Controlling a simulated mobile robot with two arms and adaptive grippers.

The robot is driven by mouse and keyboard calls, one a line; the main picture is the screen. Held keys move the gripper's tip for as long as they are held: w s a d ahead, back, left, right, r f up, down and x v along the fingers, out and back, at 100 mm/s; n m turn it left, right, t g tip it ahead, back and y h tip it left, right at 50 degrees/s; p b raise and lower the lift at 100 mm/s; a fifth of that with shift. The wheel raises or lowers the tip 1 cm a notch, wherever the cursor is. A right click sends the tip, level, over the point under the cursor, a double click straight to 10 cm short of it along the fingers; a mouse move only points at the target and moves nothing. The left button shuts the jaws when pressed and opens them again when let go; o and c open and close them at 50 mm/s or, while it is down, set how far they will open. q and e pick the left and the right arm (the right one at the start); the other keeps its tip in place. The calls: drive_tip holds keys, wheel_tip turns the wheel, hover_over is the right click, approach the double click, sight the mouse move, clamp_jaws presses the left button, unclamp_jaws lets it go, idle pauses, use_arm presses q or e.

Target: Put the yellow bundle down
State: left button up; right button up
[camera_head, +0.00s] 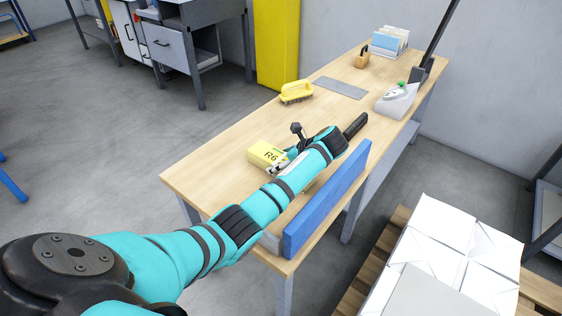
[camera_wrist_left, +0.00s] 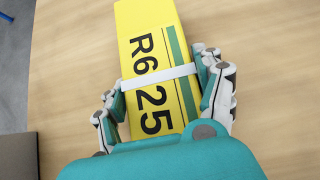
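The yellow bundle (camera_head: 266,155) is a block with a white band, marked "R6 25" in the left wrist view (camera_wrist_left: 148,40). It is over the wooden table (camera_head: 222,165), near its left part. My left gripper (camera_head: 284,164) is at the bundle. In the left wrist view its fingers (camera_wrist_left: 165,108) lie along both long sides of the bundle, at the banded middle. The bundle's underside is hidden, so I cannot tell whether it touches the table. My right gripper is not in view.
A blue panel (camera_head: 325,205) stands along the table's near edge, beside my left arm. A yellow-handled brush (camera_head: 296,92) and a grey plate (camera_head: 340,88) lie farther back. White paper stacks (camera_head: 455,245) are on a pallet at right. Bare tabletop surrounds the bundle's left side.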

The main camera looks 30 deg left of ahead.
use_arm(q)
drive_tip(key=o, duration=0.4)
drive_tip(key=shift+o, duration=0.2)
drive_tip(key=p+v, duration=0.2)
drive_tip(key=v, duration=0.8)
drive_tip(key=shift+d+r, duration=0.2)
drive_tip(key=shift+r, duration=0.15)
drive_tip(key=shift+d+r, duration=0.45)
drive_tip(key=shift+d, duration=0.1)
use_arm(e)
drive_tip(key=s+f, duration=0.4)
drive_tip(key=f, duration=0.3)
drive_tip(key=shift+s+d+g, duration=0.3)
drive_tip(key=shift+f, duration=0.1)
